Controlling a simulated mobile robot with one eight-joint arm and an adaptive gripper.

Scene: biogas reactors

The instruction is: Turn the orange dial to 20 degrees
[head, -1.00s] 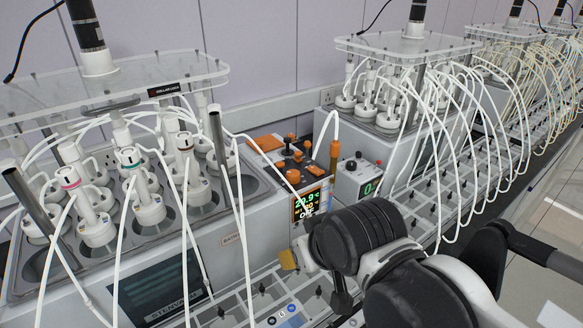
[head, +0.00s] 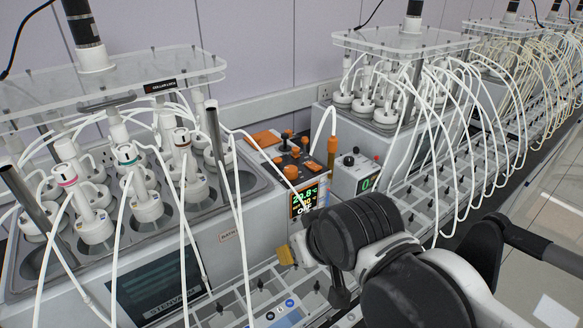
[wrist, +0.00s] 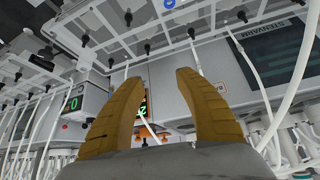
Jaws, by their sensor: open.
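A heater unit with a lit display (head: 305,203) stands beside the left reactor bath. The display reads about 20.8 °C, with "OFF" below. Orange knobs (head: 295,151) sit on top of it, and I cannot tell which orange part is the dial. The unit's front below the display is partly hidden by my arm. My gripper (wrist: 160,77) is open and empty, its two yellow-brown fingers apart. In the wrist view the display (wrist: 143,103) and small orange parts (wrist: 145,130) show between the fingers, beyond them. In the head view one yellow fingertip (head: 286,255) shows below and left of the display.
A grey box with a green readout (head: 368,183) stands right of the heater. White tubes (head: 240,215) hang in front of the left bath (head: 220,212). A clear rack (head: 262,296) runs along the front below my gripper. More reactors stand to the right.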

